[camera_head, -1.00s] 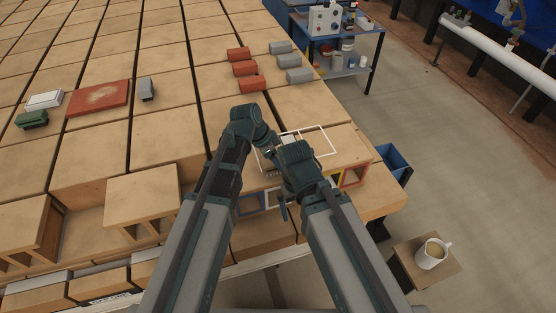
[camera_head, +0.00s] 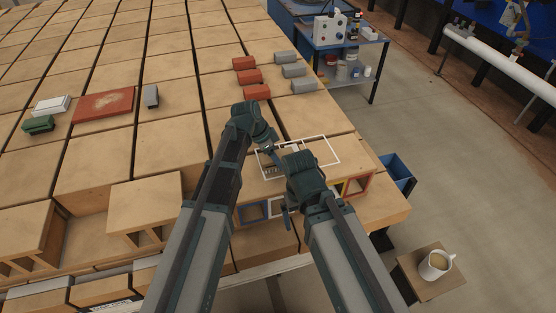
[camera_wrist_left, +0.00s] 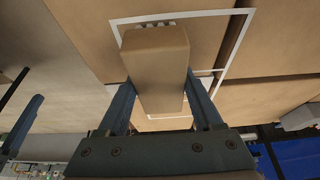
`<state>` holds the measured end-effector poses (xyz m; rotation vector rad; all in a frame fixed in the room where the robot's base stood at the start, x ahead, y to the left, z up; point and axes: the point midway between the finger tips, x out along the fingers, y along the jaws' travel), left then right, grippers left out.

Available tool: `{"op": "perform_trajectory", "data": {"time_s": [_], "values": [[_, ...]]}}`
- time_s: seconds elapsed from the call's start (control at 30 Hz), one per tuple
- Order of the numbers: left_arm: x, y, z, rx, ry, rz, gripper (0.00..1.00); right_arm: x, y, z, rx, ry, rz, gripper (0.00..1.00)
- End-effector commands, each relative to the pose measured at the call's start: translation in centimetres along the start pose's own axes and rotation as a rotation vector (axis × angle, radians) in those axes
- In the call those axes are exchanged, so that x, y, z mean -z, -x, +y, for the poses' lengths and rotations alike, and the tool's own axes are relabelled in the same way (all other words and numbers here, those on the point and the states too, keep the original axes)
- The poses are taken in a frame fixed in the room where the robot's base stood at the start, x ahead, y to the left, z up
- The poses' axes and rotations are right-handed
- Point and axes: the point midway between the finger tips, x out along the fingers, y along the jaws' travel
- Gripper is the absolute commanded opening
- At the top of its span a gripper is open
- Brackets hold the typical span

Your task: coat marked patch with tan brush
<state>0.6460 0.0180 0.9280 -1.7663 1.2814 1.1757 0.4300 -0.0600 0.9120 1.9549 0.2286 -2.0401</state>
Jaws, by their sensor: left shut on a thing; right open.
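My left gripper (camera_wrist_left: 160,90) is shut on the tan brush (camera_wrist_left: 158,62), a blocky tan body between its two fingers in the left wrist view. Small light and dark pieces show at the brush's far end. In the head view the left gripper (camera_head: 270,150) is over the left part of the marked patch, whose white outline (camera_head: 333,148) lies on a brick top. The outline also shows in the left wrist view (camera_wrist_left: 238,38). Whether the brush touches the surface I cannot tell. My right gripper (camera_head: 286,188) is open at the patch's near edge, partly hidden by its own wrist.
Red blocks (camera_head: 249,77) and grey blocks (camera_head: 303,86) stand beyond the patch. A red slab (camera_head: 103,105) lies at left. Coloured frames (camera_head: 357,186) line the near brick face. A blue bin (camera_head: 398,170) and a mug (camera_head: 436,265) are at right. Gaps separate the bricks.

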Motion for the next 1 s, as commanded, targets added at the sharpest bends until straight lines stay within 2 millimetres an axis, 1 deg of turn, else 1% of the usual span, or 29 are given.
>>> {"op": "perform_trajectory", "data": {"time_s": [0.03, 0.2, 0.3, 0.57, 0.67, 1.0], "values": [[0.0, -0.1, -0.7, 0.0, 0.001, 0.0, 0.23, 0.0, -0.1, 0.0, 0.0, 0.0, 0.0, 1.0], [0.0, -0.1, -2.3, 0.0, 0.001, 0.0, 0.23, 0.0, -0.1, 0.0, 0.0, 0.0, 0.0, 1.0], [0.0, -0.2, -2.8, 0.0, 0.001, 0.0, 0.23, 0.0, -0.1, 0.0, 0.0, 0.0, 0.0, 1.0], [0.0, -0.1, -3.1, 0.0, 0.0, 0.0, 0.23, 0.0, -0.2, 0.0, 0.0, 0.0, 0.0, 1.0], [0.0, -0.2, -3.8, 0.0, 0.001, 0.0, 0.23, 0.0, -0.2, 0.0, 0.0, 0.0, 0.0, 1.0], [-0.1, -0.3, -6.9, 0.002, 0.0, -0.001, 0.23, 0.0, -0.3, 0.0, 0.0, 0.0, 0.0, 1.0]]}}
